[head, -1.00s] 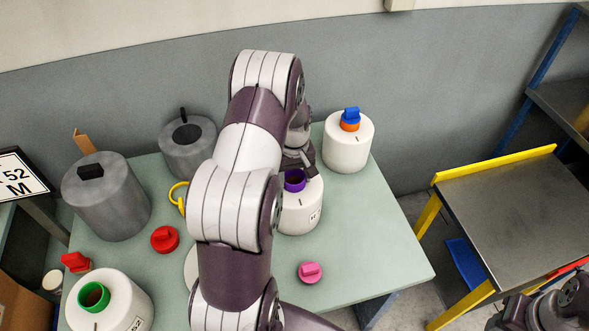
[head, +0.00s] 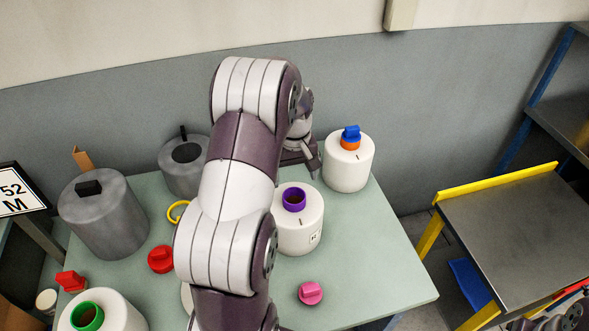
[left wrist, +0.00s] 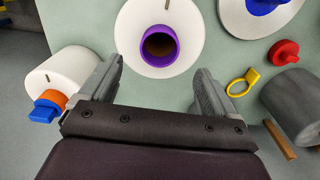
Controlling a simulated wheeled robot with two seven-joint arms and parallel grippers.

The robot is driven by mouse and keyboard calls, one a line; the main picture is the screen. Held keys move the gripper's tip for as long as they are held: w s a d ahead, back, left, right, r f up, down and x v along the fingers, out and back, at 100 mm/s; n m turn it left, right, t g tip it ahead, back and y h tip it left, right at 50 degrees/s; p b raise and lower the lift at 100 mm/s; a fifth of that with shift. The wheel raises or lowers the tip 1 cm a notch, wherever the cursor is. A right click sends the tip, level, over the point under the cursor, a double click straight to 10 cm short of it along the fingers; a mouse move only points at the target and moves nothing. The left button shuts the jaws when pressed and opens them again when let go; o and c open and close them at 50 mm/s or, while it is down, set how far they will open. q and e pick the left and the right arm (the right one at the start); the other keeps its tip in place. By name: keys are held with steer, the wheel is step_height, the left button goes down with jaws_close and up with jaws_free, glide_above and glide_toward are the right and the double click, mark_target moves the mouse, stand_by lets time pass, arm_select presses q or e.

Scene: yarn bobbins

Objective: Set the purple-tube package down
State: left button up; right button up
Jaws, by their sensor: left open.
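The purple-tube package (head: 300,228) is a white bobbin with a purple tube (head: 293,199) at its top. It stands upright on the pale green table, right of my left arm. In the left wrist view the purple tube (left wrist: 159,46) shows from above, beyond the fingertips and apart from them. My left gripper (head: 312,160) is behind the package in the head view, and its two fingers (left wrist: 160,82) are spread with nothing between them. My right gripper cannot be made out; only part of my right arm shows at the lower right.
A white bobbin with a blue plug (head: 348,163) stands behind right. Grey containers (head: 104,214) (head: 184,166) stand at left, a green-tube bobbin (head: 100,312) at front left. Red (head: 161,259) and pink (head: 310,293) plugs lie on the table (head: 370,270). A yellow-edged bench (head: 520,230) is at right.

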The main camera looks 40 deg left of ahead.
arm_select(q)
steer(key=s+d+r+m+t, duration=0.1)
steer(key=s+d+m, duration=0.9)
steer(key=d, duration=0.7)
steer(key=s, duration=0.3)
steer(key=shift+d, duration=0.3)
steer(key=shift+r, duration=0.15)
